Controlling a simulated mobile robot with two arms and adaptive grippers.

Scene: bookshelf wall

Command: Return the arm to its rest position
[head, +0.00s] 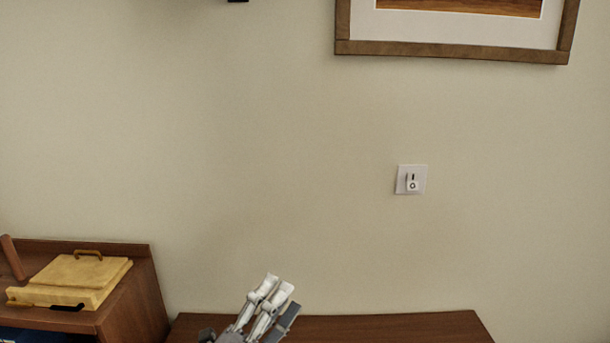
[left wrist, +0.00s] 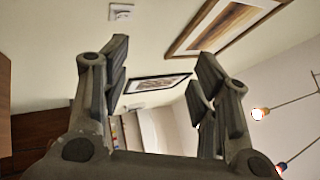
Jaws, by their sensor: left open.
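My left gripper (head: 280,290) shows at the bottom of the head view, in front of the brown wooden surface by the wall. In the left wrist view its two fingers (left wrist: 160,75) are spread apart with nothing between them, so it is open and empty. The fingers point towards the wall, with the frames and ceiling area behind them. My right gripper is not in either view.
A wall switch (head: 411,180) and a framed picture (head: 450,48) are on the plain wall. A yellow box-like object with a handle (head: 80,272) sits on the wooden cabinet (head: 135,290) at left. A low wooden top (head: 400,328) runs along the bottom.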

